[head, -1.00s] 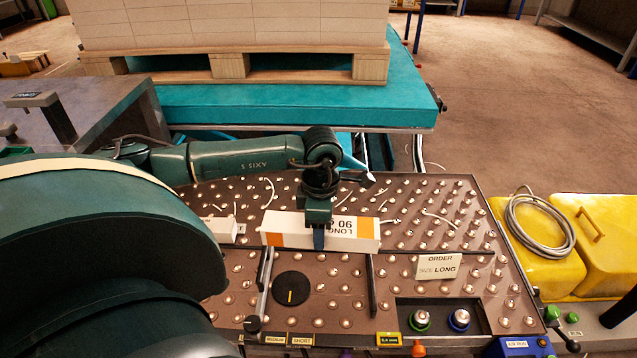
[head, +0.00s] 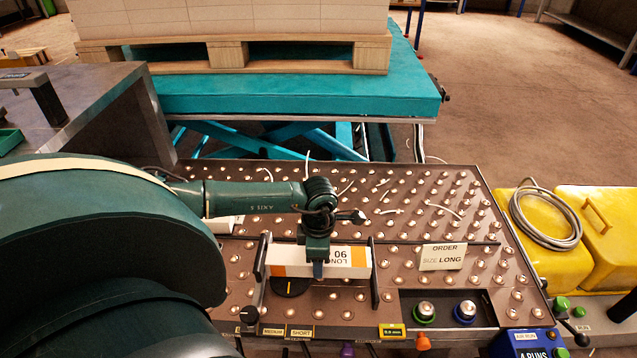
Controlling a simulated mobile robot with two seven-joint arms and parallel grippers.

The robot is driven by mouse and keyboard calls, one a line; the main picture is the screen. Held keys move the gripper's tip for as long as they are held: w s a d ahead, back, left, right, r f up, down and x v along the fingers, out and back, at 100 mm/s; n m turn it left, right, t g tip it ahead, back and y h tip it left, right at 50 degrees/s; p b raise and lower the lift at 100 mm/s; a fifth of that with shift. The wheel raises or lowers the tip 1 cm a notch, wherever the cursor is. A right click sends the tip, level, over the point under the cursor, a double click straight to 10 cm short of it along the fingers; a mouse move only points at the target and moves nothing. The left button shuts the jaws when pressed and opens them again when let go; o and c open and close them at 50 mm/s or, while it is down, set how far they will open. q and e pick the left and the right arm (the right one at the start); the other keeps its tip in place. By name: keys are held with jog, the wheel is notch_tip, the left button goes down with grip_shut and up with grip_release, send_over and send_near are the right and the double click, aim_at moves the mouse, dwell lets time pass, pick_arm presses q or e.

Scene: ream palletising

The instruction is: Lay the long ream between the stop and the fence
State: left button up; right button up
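The long ream (head: 345,262), white with an orange band and "LONG 90" printed upside down, lies crosswise over the ball table. Its left end is by an upright bar (head: 260,259) and its right end by a second bar (head: 375,285); these look like the stop and the fence. Any small gaps at the ends are too fine to judge. My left gripper (head: 318,268) straddles the ream from above, one finger against its near face, the other hidden behind it. I cannot tell whether the ream rests on the balls. My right gripper is out of view.
A black dial (head: 291,288) is partly covered by the ream. An order card (head: 442,257) reads size LONG. The ball table (head: 470,205) is mostly clear at the right, with a few white strips. A loaded pallet (head: 230,55) stands behind on a teal lift (head: 300,95).

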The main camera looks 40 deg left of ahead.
pick_arm(q)
jog(key=shift+f+b, duration=0.3)
jog(key=shift+f, duration=1.15)
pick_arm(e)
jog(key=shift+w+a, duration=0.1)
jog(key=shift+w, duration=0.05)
pick_arm(q)
jog(key=o, duration=0.9)
jog(key=shift+f, duration=0.2)
jog(key=o, duration=0.4)
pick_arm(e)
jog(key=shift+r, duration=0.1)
pick_arm(q)
jog(key=shift+o, duration=0.2)
jog(key=shift+r, duration=0.1)
